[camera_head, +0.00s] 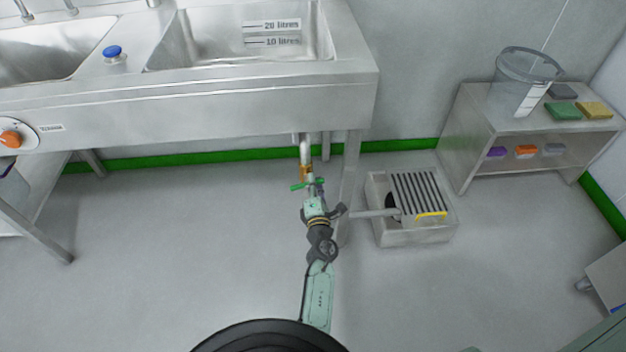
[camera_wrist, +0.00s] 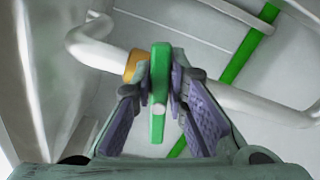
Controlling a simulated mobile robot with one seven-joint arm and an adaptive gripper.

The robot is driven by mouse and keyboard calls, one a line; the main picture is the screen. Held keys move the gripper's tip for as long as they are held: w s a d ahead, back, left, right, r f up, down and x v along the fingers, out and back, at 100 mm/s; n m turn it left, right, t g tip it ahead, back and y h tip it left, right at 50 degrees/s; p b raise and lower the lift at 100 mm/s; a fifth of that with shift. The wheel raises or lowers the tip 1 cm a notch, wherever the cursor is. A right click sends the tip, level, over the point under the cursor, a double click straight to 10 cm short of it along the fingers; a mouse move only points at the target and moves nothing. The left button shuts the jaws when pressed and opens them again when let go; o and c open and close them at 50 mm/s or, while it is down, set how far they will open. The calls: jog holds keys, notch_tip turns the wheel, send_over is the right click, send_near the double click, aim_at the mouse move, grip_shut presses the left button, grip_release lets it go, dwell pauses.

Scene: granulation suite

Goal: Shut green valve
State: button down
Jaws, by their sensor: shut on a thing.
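The green valve handle (camera_head: 299,186) sits on the drain pipe under the right sink basin in the head view. In the wrist view the green handle (camera_wrist: 160,92) stands lengthwise between the two finger pads. My gripper (camera_wrist: 163,100) is shut on it, with a pad against each side. In the head view my gripper (camera_head: 316,193) is at the pipe, just below the sink's front. A brass-coloured fitting (camera_wrist: 136,64) joins the white pipe (camera_wrist: 240,103) behind the handle. The valve body is partly hidden by the handle and fingers.
The steel sink (camera_head: 220,105) overhangs my arm, and a sink leg (camera_head: 350,175) stands close to its right. A floor drain box with a slatted grate (camera_head: 420,190) lies right of my gripper. A low shelf (camera_head: 470,125) holds a clear bucket (camera_head: 522,85) and sponges. Floor at left is clear.

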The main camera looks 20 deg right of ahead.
jog(key=shift+w+m+p, duration=0.15)
jog(key=shift+m+p, duration=0.35)
jog(key=shift+m, duration=1.3)
jog(key=shift+f, duration=0.1)
jog(key=c, duration=1.8)
grip_release()
jog(key=shift+o, duration=1.3)
jog(key=shift+f, duration=0.15)
jog(key=shift+s, duration=0.2)
jog(key=v, duration=0.7)
jog(key=shift+s, duration=0.2)
